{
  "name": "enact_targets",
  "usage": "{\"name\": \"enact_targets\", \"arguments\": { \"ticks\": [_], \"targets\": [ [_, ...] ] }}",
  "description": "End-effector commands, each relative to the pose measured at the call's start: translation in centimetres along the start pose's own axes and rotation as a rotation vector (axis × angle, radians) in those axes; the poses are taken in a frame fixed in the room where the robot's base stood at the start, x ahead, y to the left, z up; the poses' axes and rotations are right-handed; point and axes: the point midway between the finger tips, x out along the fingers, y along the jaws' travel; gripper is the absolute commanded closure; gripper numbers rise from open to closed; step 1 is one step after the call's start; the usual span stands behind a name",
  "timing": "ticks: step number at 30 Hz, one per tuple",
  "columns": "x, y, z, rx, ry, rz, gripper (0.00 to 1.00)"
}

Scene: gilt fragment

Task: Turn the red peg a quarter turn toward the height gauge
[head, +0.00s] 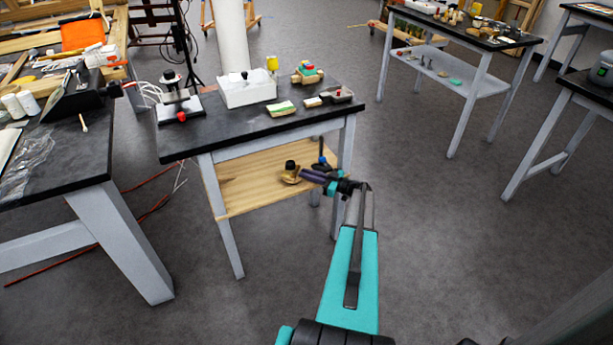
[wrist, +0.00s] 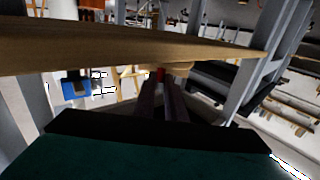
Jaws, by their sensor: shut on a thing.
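My gripper (head: 304,174) reaches in from the right at the lower wooden shelf of the middle table. In the wrist view its two dark fingers (wrist: 160,84) are shut on the red peg (wrist: 160,74), of which only a small red part shows. The peg is at a round tan wooden piece (wrist: 148,69); in the head view this piece (head: 290,177) carries a dark knob. The fingers hide the peg in the head view. A small blue thing with a dark post (head: 322,158) stands behind the gripper, perhaps the height gauge; its blue part also shows in the wrist view (wrist: 75,86).
The wooden shelf (head: 245,190) is mostly bare to the left of the gripper. The black tabletop (head: 235,125) lies above it, bearing a white box (head: 247,90) and a stand with a red knob (head: 176,98). A table leg (head: 346,150) is close to my arm.

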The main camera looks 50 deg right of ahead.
Motion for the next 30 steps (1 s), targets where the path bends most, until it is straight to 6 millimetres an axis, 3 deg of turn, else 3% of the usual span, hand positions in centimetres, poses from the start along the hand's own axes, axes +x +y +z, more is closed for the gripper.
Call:
{"name": "enact_targets", "arguments": {
  "ticks": [26, 27, 30],
  "targets": [
    [0.18, 0.68, -0.07, -0.001, -0.001, -0.11, 1.0],
    [0.18, 0.68, -0.07, -0.001, -0.001, -0.11, 0.84],
    [0.18, 0.68, -0.07, -0.001, -0.001, -0.11, 0.71]
  ]
}}
